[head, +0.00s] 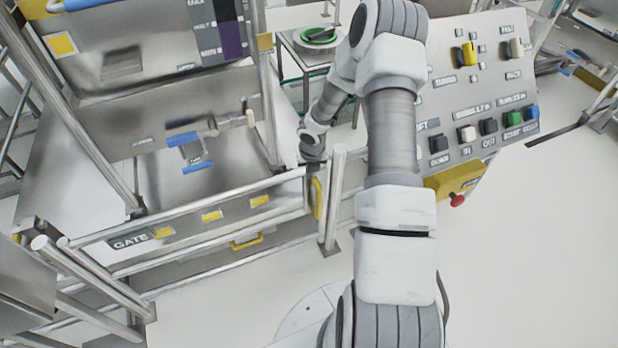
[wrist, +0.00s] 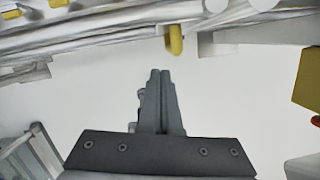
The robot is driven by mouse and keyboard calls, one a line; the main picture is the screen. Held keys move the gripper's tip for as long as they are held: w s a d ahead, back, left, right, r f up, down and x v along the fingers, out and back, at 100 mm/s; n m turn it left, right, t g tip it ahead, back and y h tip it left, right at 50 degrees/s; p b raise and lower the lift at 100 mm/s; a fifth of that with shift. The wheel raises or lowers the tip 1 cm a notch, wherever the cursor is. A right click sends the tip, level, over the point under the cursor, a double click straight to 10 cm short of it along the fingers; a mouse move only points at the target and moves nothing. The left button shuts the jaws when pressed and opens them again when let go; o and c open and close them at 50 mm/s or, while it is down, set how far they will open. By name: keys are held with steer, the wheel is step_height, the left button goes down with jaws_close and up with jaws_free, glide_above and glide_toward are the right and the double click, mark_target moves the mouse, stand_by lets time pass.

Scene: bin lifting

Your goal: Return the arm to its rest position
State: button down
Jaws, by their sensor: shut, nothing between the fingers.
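My arm reaches up from the bottom of the head view and bends down toward the gate. My gripper (wrist: 160,74) is shut and empty in the wrist view, its two dark fingers together over the pale floor. In the head view the gripper is small and partly hidden by my wrist, near the top of the gate (head: 205,215). A yellow handle (head: 317,198) on the gate's right end is just below it. The handle also shows beyond the fingertips in the wrist view (wrist: 174,40), apart from them.
A control panel (head: 470,95) with knobs and buttons stands right of my arm, with a yellow box and red emergency button (head: 457,200) below. Metal rails and a post (head: 334,200) border the gate. A steel machine (head: 160,90) fills the left. Floor at right is clear.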

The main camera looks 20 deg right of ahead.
steer(key=shift+v, duration=0.95)
steer(key=s+a+r+m+t+h, duration=0.1)
steer(key=s+r+m, duration=0.3)
steer(key=r+m, duration=0.7)
steer(key=s+a+r+m+h, duration=0.25)
steer(key=r+m, duration=0.25)
steer(key=r, duration=1.2)
steer(key=s+a+r+m+y, duration=0.1)
steer(key=s+a+r+m, duration=0.2)
steer(key=s+m, duration=0.2)
steer(key=s+a+r+m+t+y, duration=0.1)
steer(key=s+a+r+m+y, duration=0.1)
steer(key=s+m, duration=0.4)
steer(key=s+a+r+m+t+y, duration=0.1)
steer(key=s+a+r+m, duration=0.4)
steer(key=s, duration=0.4)
steer(key=shift+r+m, duration=0.45)
steer(key=shift+m, duration=0.15)
